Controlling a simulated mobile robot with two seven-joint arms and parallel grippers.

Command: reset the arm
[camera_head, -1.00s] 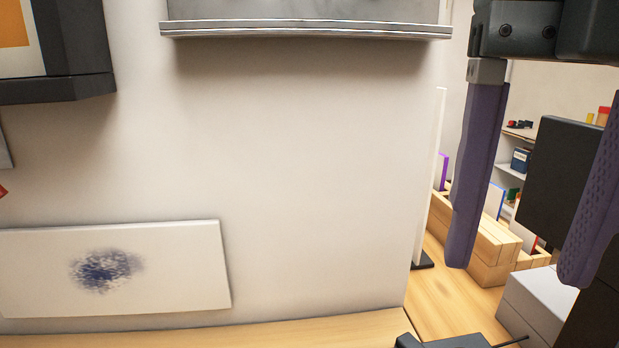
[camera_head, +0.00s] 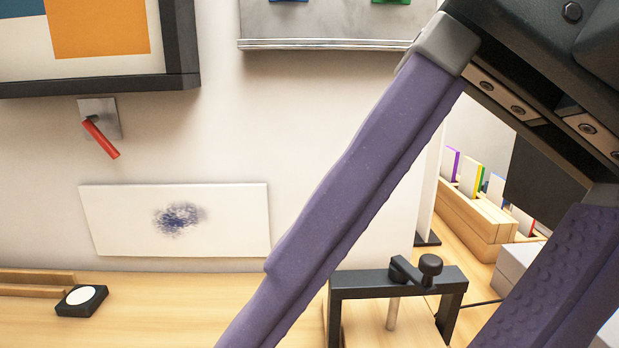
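My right gripper (camera_head: 365,335) comes in from the upper right, very close to the camera. Its two long purple fingers are spread wide apart and point down toward the lower left. The fingertips run to the bottom edge of the picture, and nothing shows held between them. A black clamp-like frame (camera_head: 375,285) with a knob stands on the desk and shows in the gap between the fingers. My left gripper is not in view.
The wooden desk (camera_head: 170,318) carries a black block with a white disc (camera_head: 82,300) at left. A red lever (camera_head: 100,138), a smudged white panel (camera_head: 180,218), a framed picture (camera_head: 184,50) and a metal shelf (camera_head: 330,43) are at the wall. Wooden holders (camera_head: 475,218) stand at right.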

